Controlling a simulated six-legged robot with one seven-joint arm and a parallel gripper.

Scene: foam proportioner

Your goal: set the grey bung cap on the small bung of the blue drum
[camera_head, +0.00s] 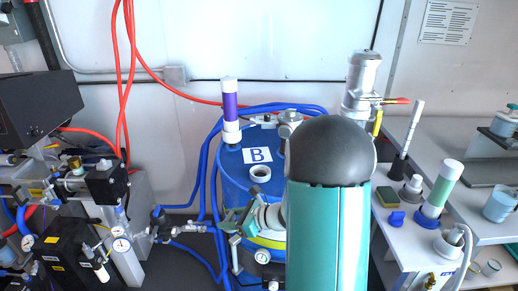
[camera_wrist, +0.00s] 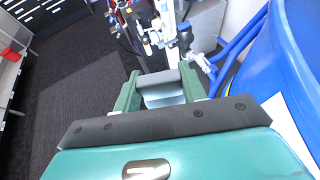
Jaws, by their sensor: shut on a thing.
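The blue drum (camera_head: 233,182) stands in the middle of the head view, with a white label marked B on its top. A white ring-shaped fitting (camera_head: 260,173) is on the drum top; I cannot tell for sure whether it is the small bung. My gripper (camera_head: 236,224) is in front of the drum's left side, below its top rim, pointing left. In the wrist view, its green fingers (camera_wrist: 161,92) are shut on a grey piece (camera_wrist: 163,98), which looks like the grey bung cap. The drum's blue wall (camera_wrist: 275,65) is at the right there. My arm hides the drum's right part.
A purple and white cylinder (camera_head: 230,112) stands at the drum's back left. Blue hoses (camera_head: 204,165) run along its left side. Valves and gauges (camera_head: 121,245) crowd the left. A bench (camera_head: 410,235) with bottles is at the right. Dark floor matting (camera_wrist: 80,125) is clear.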

